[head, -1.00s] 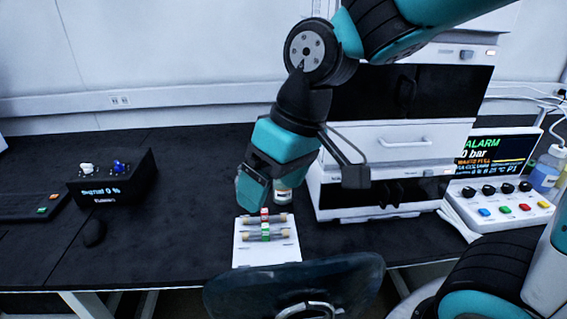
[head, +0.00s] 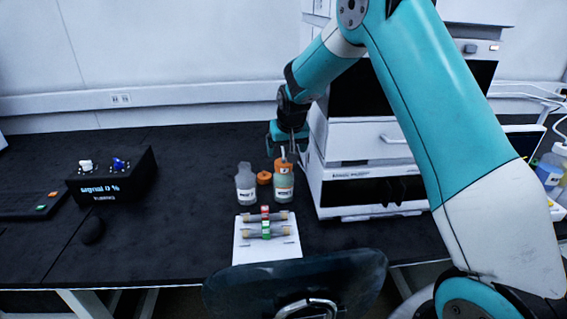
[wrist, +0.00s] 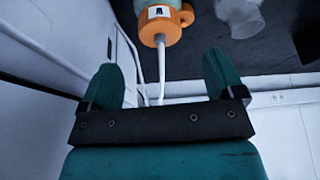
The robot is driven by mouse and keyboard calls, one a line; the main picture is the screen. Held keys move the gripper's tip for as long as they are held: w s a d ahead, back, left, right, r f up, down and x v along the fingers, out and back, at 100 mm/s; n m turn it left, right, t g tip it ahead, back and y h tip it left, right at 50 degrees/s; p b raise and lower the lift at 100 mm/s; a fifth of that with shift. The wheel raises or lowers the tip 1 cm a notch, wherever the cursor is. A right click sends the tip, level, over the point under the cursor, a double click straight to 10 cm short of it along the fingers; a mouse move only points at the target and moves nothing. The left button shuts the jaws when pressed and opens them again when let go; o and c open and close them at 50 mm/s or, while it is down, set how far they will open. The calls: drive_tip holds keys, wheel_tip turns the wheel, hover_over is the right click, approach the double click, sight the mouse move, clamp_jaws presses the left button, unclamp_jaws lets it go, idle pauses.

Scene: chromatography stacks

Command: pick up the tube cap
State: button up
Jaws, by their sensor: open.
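An orange cap with a pale tube rising from it (head: 284,164) sits on the right-hand labelled bottle (head: 284,186). In the wrist view the same orange cap (wrist: 160,24) is at the top, just beyond my fingertips, with the tube running down between the fingers. My gripper (head: 288,140) is open, behind and above that bottle; in the wrist view its two teal fingers (wrist: 163,65) are apart, with the cap not between them. A second orange cap (head: 264,178) lies on the bench between the bottles.
An uncapped clear bottle (head: 245,185) stands to the left. A white rack (head: 267,252) with tubes is in front. The white instrument stack (head: 370,190) stands close on the right. A black signal box (head: 115,178) is at left, with clear bench between.

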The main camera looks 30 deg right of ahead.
sight(284, 162)
drive_tip(key=p+x, duration=0.1)
drive_tip(key=x, duration=0.6)
drive_tip(key=shift+w+f+p, duration=0.25)
drive_tip(key=shift+p, duration=0.1)
drive_tip(key=shift+c, duration=0.3)
drive_tip(key=c, duration=1)
